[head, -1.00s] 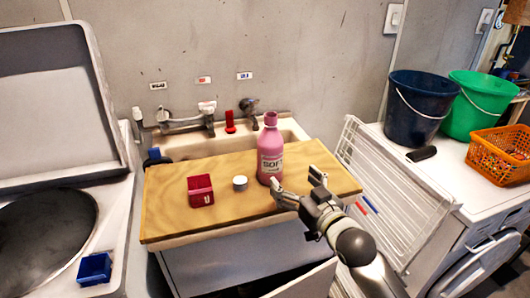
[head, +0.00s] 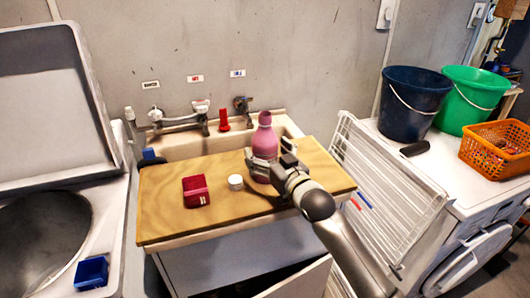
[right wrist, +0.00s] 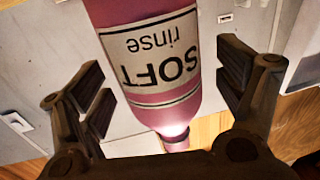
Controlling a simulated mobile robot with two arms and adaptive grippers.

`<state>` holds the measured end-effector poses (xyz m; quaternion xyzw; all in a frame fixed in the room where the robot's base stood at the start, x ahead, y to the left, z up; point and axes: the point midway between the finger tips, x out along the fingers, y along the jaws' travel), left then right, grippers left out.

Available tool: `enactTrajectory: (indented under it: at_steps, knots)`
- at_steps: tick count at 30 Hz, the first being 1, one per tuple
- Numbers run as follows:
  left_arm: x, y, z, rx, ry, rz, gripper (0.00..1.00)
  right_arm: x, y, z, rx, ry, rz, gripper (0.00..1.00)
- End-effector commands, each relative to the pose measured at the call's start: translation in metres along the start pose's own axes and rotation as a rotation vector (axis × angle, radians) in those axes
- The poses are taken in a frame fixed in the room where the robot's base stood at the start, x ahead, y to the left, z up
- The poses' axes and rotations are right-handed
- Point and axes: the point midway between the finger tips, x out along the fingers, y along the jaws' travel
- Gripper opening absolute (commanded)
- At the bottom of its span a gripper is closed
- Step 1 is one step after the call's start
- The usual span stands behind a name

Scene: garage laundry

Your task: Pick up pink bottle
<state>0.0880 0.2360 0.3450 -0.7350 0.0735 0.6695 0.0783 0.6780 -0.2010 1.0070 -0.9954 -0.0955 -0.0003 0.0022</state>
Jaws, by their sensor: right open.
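The pink bottle (head: 264,137) stands upright on the wooden board (head: 165,215) over the sink. In the right wrist view the bottle (right wrist: 150,50) appears upside down with its "SOFT rinse" label, between the two fingers. My right gripper (head: 268,158) is open around the bottle, and gaps show between the fingers and the bottle in the right wrist view (right wrist: 165,85). In the head view the gripper hides part of the bottle's label and lower body. My left gripper is not in view.
A small white round container (head: 235,182) and a red box (head: 196,191) sit on the board left of the bottle. A red item (head: 223,121) and taps are behind. A white drying rack (head: 375,185) stands to the right.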

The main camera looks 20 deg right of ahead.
Motion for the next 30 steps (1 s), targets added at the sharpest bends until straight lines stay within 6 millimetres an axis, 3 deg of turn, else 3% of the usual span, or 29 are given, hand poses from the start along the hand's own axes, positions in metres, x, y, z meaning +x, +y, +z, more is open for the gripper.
enactTrajectory:
  at_steps: [4, 12, 27, 30]
  knots:
    - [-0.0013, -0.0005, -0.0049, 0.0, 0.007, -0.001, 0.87, 0.0114, -0.0001, 0.0005, 0.0, -0.001, 0.0, 0.88]
    - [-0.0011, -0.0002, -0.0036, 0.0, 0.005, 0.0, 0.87, 0.0129, -0.0002, 0.0013, -0.001, -0.001, 0.0, 0.88]
    - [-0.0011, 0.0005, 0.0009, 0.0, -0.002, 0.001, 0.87, 0.0127, 0.0001, 0.0013, -0.001, -0.001, 0.0, 0.24]
    - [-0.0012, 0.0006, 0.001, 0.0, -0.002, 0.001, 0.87, 0.0127, 0.0, -0.0015, -0.001, 0.005, 0.0, 0.21]
